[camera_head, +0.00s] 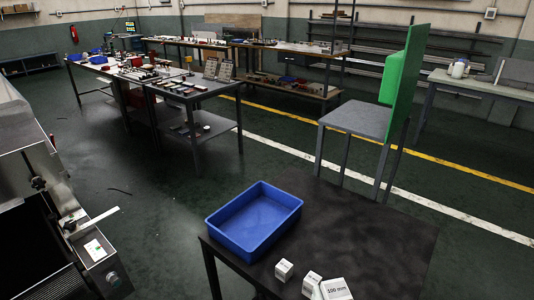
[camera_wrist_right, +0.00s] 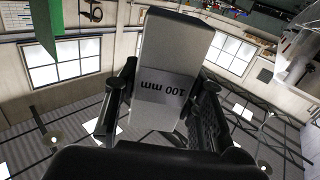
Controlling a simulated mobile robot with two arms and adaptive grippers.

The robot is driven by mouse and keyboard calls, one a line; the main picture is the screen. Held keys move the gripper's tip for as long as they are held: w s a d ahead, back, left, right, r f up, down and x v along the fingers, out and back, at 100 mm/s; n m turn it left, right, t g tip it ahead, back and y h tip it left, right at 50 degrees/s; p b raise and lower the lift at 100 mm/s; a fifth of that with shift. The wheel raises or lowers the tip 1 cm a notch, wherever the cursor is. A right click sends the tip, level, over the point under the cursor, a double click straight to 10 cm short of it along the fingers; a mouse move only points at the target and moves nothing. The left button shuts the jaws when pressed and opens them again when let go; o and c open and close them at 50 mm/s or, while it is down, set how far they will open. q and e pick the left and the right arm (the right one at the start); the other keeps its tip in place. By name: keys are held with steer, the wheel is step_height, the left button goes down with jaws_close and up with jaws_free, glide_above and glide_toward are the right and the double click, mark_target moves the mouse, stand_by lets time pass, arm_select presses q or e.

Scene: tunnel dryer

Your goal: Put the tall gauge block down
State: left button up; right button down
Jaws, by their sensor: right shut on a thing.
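The tall gauge block (camera_wrist_right: 170,60) is a pale grey block marked "100 mm". In the right wrist view it stands between the two dark fingers of my right gripper (camera_wrist_right: 163,98), which is shut on it. In the head view a white block (camera_head: 337,289) marked "100 mm" shows at the bottom edge, partly cut off, and appears to be the same block. Whether it touches the table there I cannot tell. My right gripper is not clearly visible in the head view. My left gripper is not in view.
A dark table (camera_head: 365,235) fills the lower right. A blue bin (camera_head: 254,248) sits on its left part. Two smaller white blocks, one nearer the bin (camera_head: 284,270) and one beside the tall block (camera_head: 311,283), are at its front. The table's right part is clear.

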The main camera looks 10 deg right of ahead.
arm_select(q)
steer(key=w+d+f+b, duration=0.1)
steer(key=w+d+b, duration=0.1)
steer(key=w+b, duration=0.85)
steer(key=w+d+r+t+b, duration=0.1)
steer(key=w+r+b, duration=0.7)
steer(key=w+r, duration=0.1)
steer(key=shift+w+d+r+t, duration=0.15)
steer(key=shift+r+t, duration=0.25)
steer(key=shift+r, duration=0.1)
arm_select(e)
steer(key=w+d+f+m+g+h, duration=0.3)
steer(key=w+d+f+m+h, duration=0.1)
steer(key=w+d+h, duration=0.2)
steer(key=w+d+f+m+g+h, duration=0.2)
steer(key=w+d+f+m+h, duration=0.2)
steer(key=w+d+h, duration=0.3)
steer(key=shift+w+f+m+g, duration=0.4)
steer(key=shift+w+m, duration=0.3)
steer(key=shift+w, duration=0.4)
steer(key=shift+d, duration=0.1)
